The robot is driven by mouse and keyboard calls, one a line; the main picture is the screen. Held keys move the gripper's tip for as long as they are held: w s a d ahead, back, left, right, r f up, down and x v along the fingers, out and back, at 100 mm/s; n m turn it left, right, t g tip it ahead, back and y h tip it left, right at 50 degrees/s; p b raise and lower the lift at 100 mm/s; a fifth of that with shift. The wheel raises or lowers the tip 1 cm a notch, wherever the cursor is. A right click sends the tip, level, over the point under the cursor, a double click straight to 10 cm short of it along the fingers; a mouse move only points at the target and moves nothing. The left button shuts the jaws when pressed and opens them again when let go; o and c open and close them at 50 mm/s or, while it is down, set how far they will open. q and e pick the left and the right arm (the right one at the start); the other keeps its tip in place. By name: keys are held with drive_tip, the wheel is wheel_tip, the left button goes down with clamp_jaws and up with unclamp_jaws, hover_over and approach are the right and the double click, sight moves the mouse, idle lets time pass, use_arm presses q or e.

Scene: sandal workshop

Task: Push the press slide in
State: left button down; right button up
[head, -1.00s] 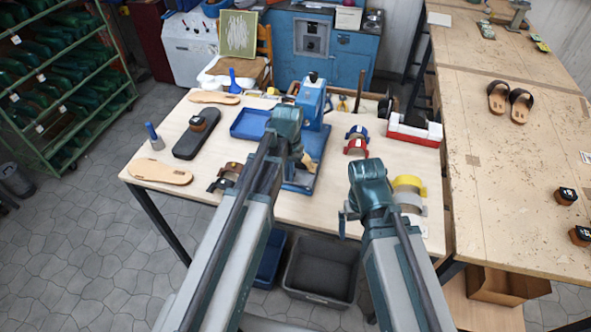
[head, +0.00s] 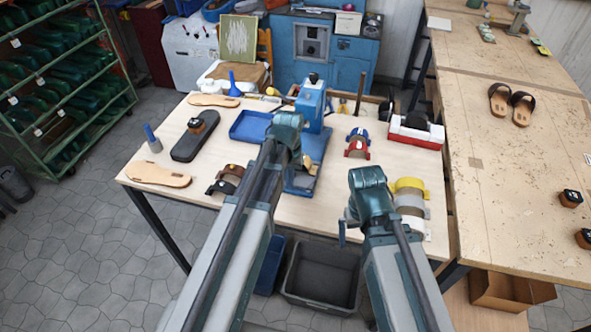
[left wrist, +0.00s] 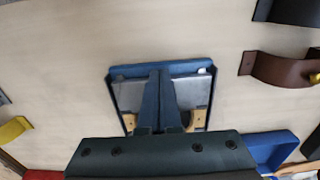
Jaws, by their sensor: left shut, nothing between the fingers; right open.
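The blue press (head: 311,103) stands near the middle of the table, its blue base reaching toward me. In the left wrist view, a blue-rimmed press slide (left wrist: 208,88) with a grey metal plate lies under my left gripper. Tan pieces (left wrist: 199,119) show on both sides of the fingers. My left gripper (left wrist: 160,72) is shut and empty, its tips over the slide near the rim. Whether they touch it I cannot tell. In the head view my left arm hides part of the base. My right gripper (head: 347,218) is open and empty by the table's front edge.
A blue tray (head: 250,126) lies left of the press, with brown straps (head: 225,180) nearer. Red and blue straps (head: 357,147) stand right of it. Yellow and grey straps (head: 409,188) are beside my right gripper. A red-white box (head: 416,133) is at the back right.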

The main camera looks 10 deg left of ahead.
use_arm(q)
drive_tip(key=shift+w+d, duration=0.15)
drive_tip(key=shift+w, duration=3)
drive_tip(key=shift+w+d, duration=0.1)
drive_tip(key=shift+w, duration=3)
drive_tip(key=shift+s, duration=0.15)
drive_tip(key=shift+r, duration=0.15)
drive_tip(key=r+p, duration=0.7)
drive_tip(key=shift+s, duration=0.35)
drive_tip(key=shift+f, duration=0.15)
